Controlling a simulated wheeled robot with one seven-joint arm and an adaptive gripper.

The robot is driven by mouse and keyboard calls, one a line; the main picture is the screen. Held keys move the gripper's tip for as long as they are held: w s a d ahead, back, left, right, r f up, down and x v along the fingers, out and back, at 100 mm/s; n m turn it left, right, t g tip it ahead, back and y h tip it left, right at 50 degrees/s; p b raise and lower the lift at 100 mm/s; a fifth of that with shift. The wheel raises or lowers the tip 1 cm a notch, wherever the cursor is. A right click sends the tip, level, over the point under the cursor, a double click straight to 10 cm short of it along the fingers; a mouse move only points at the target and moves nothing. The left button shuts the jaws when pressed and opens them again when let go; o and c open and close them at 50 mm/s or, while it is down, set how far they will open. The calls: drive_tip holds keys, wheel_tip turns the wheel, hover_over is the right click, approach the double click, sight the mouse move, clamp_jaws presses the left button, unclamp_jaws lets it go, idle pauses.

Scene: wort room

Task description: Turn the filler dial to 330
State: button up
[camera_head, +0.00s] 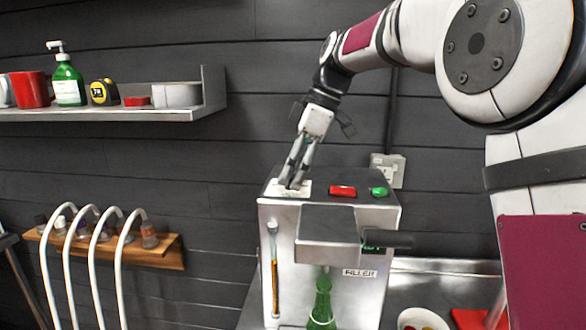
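The filler (296,265) is a grey metal box with a FILLER label (359,273) on its front. A pale plate (273,190) sits at the left of its top panel, beside a red button (342,191) and a green button (379,192). My gripper (291,184) points down at this plate, its two fingers close together and their tips at or just above it. The dial cannot be made out; the fingers cover that spot. Its pointer and numbers are not readable. I cannot tell whether the fingers touch or grip anything.
A bowl (422,320) is at lower right. White curved pipes (93,262) and a wooden rack (165,249) are left; a loaded shelf (130,115) is above.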

clamp_jaws()
drive_tip(key=m, duration=0.2)
drive_tip(key=m+t+p, duration=0.1)
drive_tip(key=m, duration=0.1)
drive_tip(key=m+t, duration=0.1)
drive_tip(key=shift+s+a+r+m+h, duration=0.1)
drive_tip(key=shift+s+m+h, duration=0.2)
drive_tip(key=shift+m, duration=0.1)
drive_tip(key=m+t+p, duration=0.1)
drive_tip(key=m, duration=0.2)
drive_tip(key=shift+a+h+p, duration=0.1)
drive_tip(key=shift+h+p, duration=0.2)
drive_tip(key=shift+h, duration=0.1)
drive_tip(key=shift+m+t+h+p, duration=0.3)
drive_tip(key=shift+m+h+p, duration=0.15)
drive_tip(key=shift+m, duration=0.95)
drive_tip(key=shift+o, duration=0.9)
unclamp_jaws()
